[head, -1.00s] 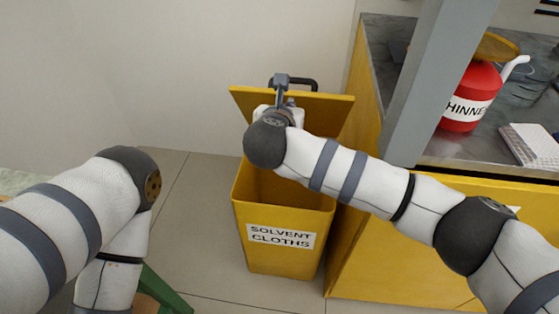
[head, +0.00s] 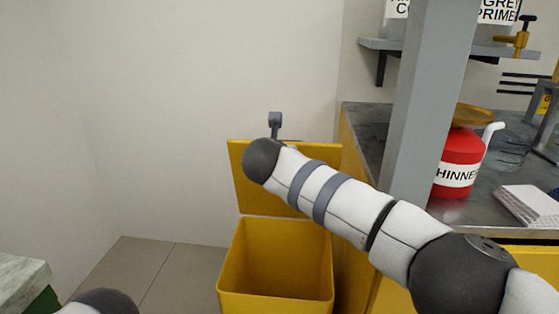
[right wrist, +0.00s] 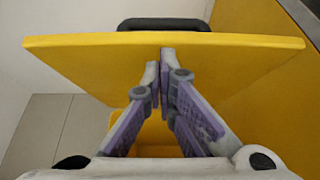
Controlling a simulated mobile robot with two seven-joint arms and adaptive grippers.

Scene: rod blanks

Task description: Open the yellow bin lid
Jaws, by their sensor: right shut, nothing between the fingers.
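The yellow bin (head: 275,285) stands on the floor with its mouth open and its inside visible in the head view. Its lid (head: 245,190) is raised and stands up steeply at the bin's back. In the right wrist view the lid (right wrist: 235,65) fills the upper middle, with its black handle (right wrist: 165,24) beyond the top edge. My right gripper (right wrist: 167,52) is shut and empty, its fingertips against or very close to the lid's inner face near that edge. In the head view my right forearm hides part of the lid and the gripper's fingers. My left gripper is out of view.
A yellow cabinet with a grey worktop (head: 370,120) stands right of the bin, with a grey post (head: 430,100) at its front. A red thinner can (head: 459,160) and a white pad (head: 530,205) sit on the worktop. Wall is close behind the bin.

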